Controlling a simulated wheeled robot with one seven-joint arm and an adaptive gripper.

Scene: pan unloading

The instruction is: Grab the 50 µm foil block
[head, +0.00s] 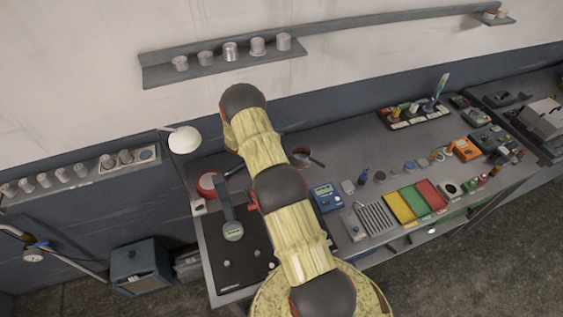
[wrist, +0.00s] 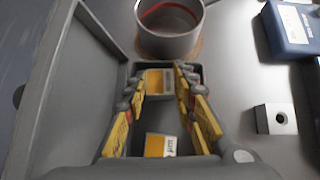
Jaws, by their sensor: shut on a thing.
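In the wrist view, my gripper (wrist: 158,78) reaches down into an open grey case (wrist: 82,95). Its yellow fingers are closed on the sides of a small block (wrist: 155,84) with a yellow and white face. A second small block (wrist: 160,146), also yellow and white, lies nearer the camera in the case. I cannot read the marking on either block, so I cannot tell which is the 50 µm one. In the head view my arm hides the gripper and the case.
A round metal cup (wrist: 168,38) stands just beyond the case. A grey block with a hole (wrist: 275,118) and a blue device (wrist: 291,27) are to the right. The blue device also shows in the head view (head: 326,198). Yellow, green and red trays (head: 399,208) lie farther right.

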